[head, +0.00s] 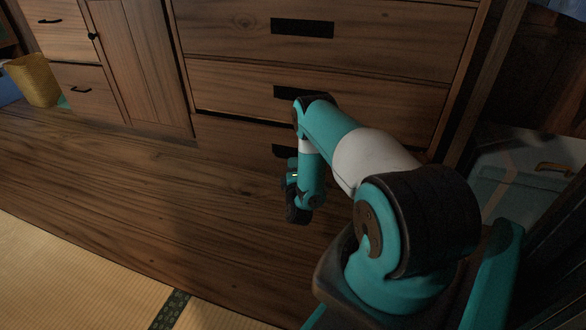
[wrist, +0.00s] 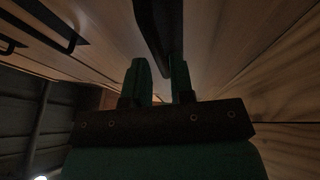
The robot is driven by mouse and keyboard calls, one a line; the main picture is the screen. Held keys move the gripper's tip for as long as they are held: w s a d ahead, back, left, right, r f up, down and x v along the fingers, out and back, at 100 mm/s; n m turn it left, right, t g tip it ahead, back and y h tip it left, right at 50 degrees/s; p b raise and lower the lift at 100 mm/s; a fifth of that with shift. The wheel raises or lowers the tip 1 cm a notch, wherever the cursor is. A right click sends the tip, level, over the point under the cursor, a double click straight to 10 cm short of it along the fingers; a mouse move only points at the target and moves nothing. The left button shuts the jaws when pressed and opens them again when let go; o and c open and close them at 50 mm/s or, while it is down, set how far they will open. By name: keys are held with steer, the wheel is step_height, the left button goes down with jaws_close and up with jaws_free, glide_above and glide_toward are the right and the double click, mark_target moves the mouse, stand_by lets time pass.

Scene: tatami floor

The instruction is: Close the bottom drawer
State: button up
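The bottom drawer (head: 225,140) is the lowest wooden front of the chest in the head view. Its dark handle (head: 281,151) shows partly beside my arm. How far the drawer stands out is hard to tell, as my arm hides its right part. My gripper (head: 291,178) is low, in front of this drawer near the handle. In the wrist view, the two green fingers of my gripper (wrist: 160,82) are apart. A dark bar, apparently the drawer handle (wrist: 155,28), reaches down to the gap between them, close to the right finger. Contact cannot be told.
The middle drawer (head: 235,85) and top drawer (head: 230,30) are above. A cabinet door (head: 145,60) is at left, with a yellow bin (head: 35,80) beyond. A grey box (head: 525,180) stands at right. The wooden floor (head: 130,190) at left is clear.

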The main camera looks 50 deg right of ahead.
steer(key=shift+b+x, duration=0.55)
steer(key=shift+x, duration=1.15)
